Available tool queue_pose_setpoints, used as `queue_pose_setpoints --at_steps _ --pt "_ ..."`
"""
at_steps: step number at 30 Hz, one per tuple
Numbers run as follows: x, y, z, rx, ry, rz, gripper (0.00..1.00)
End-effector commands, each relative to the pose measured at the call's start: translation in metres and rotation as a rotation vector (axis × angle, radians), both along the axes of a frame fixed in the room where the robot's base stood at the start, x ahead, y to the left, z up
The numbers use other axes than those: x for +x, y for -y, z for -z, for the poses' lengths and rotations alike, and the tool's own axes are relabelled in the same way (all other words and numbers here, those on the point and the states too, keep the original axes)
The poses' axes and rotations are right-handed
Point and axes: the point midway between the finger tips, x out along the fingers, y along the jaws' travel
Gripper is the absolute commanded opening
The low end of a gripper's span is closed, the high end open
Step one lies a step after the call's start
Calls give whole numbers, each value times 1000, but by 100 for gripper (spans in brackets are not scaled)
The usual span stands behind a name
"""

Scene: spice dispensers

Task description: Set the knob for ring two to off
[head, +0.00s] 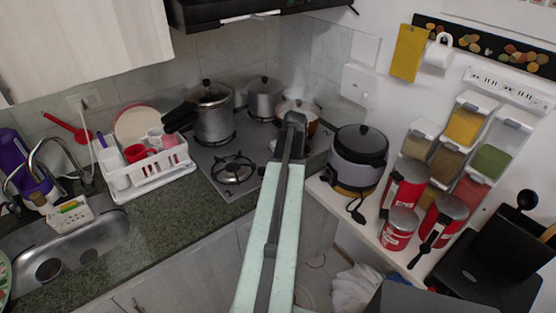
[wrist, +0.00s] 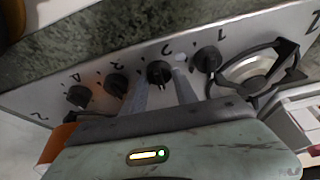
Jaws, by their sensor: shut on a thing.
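In the wrist view a row of black knobs lies along the metal hob edge, with numbers beside them that appear upside down. The knob for ring two (wrist: 159,72) is by the number 2. My gripper (wrist: 162,82) has its two grey fingers on either side of this knob, closed on it. The knob for ring one (wrist: 208,60) is to its right, and the knobs for ring three (wrist: 117,85) and ring four (wrist: 79,97) are to its left. In the head view my arm hides the knobs and the gripper's fingertips. The knob's exact angle is hard to read.
The hob (head: 207,165) carries a pressure cooker (head: 212,115), a silver pot (head: 264,98) and a steaming orange pan (head: 313,126). A bare front burner (head: 232,170) also shows in the wrist view (wrist: 248,70). A rice cooker (head: 358,160) stands to the right.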

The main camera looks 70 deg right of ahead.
Motion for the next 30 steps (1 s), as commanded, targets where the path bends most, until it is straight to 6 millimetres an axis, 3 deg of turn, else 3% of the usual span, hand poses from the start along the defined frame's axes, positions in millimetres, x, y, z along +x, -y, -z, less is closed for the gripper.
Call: queue_pose_setpoints --at_steps 22,23,24,30 --pt "3 0 0 -1 7 -83 0" --pt "3 0 0 -1 7 -83 43" --pt "3 0 0 -1 7 -83 54" --pt "2 0 0 0 4 -81 55"
